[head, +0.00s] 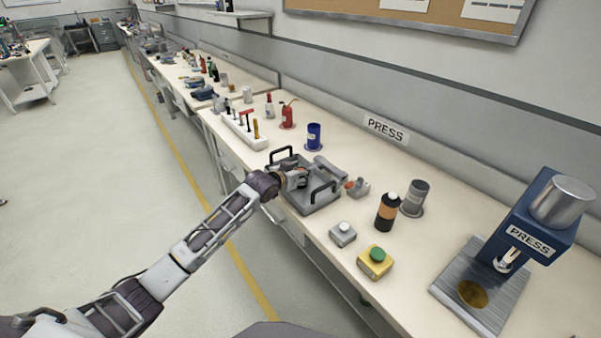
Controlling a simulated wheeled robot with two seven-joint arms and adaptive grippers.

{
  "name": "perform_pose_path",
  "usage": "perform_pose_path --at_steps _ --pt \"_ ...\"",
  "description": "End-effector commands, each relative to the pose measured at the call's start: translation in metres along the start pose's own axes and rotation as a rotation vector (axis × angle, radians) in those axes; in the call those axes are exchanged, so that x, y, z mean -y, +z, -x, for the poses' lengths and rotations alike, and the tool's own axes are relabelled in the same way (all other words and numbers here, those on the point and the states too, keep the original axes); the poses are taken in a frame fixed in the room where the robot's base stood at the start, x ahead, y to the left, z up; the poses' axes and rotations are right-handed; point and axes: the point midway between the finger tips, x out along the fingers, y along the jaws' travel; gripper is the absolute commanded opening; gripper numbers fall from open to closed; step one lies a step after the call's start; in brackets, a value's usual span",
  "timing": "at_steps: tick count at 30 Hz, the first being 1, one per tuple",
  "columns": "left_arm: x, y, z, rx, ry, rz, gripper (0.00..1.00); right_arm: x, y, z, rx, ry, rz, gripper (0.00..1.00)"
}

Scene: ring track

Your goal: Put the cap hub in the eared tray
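The eared tray is a grey tray (307,197) with two black upright handles. It sits near the front edge of the bench in the head view. My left gripper (301,178) is over the tray, between its handles. Its fingers are small and dark, so I cannot tell whether they are open or shut, or whether they hold anything. I cannot pick out the cap hub for certain; the gripper hides part of the tray's inside. My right gripper is not in view.
A blue press (541,222) stands at right. A yellow box with a green button (376,261), a grey button box (343,234), a dark bottle (387,212) and a grey cylinder (415,198) stand right of the tray.

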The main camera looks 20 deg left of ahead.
Motion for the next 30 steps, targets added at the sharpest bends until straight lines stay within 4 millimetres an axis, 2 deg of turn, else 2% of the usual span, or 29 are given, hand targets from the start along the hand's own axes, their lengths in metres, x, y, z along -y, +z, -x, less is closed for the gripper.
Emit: perform_pose_path --at_steps 8,9,13,30 --pt "0.0000 0.0007 -0.0006 -0.002 0.000 0.000 0.12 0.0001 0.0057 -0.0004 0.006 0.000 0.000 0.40" --pt "0.0000 0.0017 -0.0007 0.000 0.000 0.000 0.51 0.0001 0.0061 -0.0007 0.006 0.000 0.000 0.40" --pt "0.0000 0.0018 -0.0007 0.000 0.000 0.000 0.68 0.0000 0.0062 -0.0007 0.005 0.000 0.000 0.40" --pt "0.0002 -0.0004 0.0050 0.000 0.000 0.000 0.68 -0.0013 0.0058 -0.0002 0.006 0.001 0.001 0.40"
